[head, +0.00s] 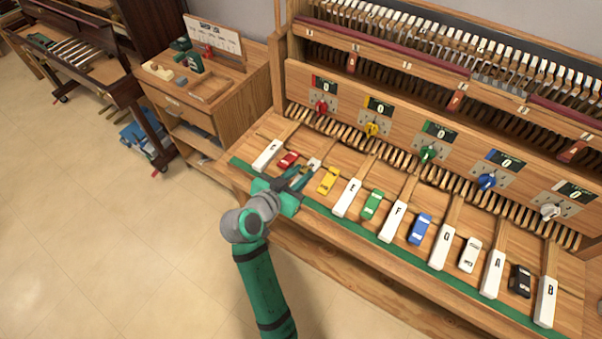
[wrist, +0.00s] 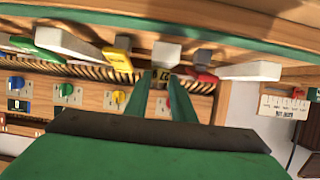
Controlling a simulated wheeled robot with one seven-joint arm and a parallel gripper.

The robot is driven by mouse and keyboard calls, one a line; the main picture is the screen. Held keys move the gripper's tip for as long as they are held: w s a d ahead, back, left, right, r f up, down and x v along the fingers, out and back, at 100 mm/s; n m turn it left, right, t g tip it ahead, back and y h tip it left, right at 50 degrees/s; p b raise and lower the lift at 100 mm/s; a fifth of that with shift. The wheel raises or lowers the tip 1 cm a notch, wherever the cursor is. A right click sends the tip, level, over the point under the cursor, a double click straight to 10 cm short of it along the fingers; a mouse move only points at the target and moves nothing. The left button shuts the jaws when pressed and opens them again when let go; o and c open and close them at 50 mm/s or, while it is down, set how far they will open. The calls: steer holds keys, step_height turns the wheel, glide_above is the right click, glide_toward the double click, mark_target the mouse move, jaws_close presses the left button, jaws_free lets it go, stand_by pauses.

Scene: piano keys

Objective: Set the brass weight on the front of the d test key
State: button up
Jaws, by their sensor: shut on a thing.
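The d test key is the white-ended key between the red and yellow blocks. In the head view a bit of its white end (head: 314,163) shows beside my gripper (head: 302,174), which hides the rest and its letter. In the wrist view its pale end (wrist: 166,53) shows just beyond my fingertips. My gripper (wrist: 161,84) is shut on a small brass-coloured piece with dark marking, the brass weight (wrist: 162,74). The weight is at or close to the key's end; I cannot tell whether it touches. I cannot make out the weight in the head view.
The red block (head: 288,160) and yellow block (head: 328,181) stand close on either side. Keys C (head: 267,155) and E (head: 347,198) flank them. A green strip (head: 400,251) runs along the bench's front edge. Dials, including a yellow one (head: 372,129), line the panel behind.

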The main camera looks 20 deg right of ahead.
steer(key=shift+f, duration=0.15)
steer(key=o, duration=1)
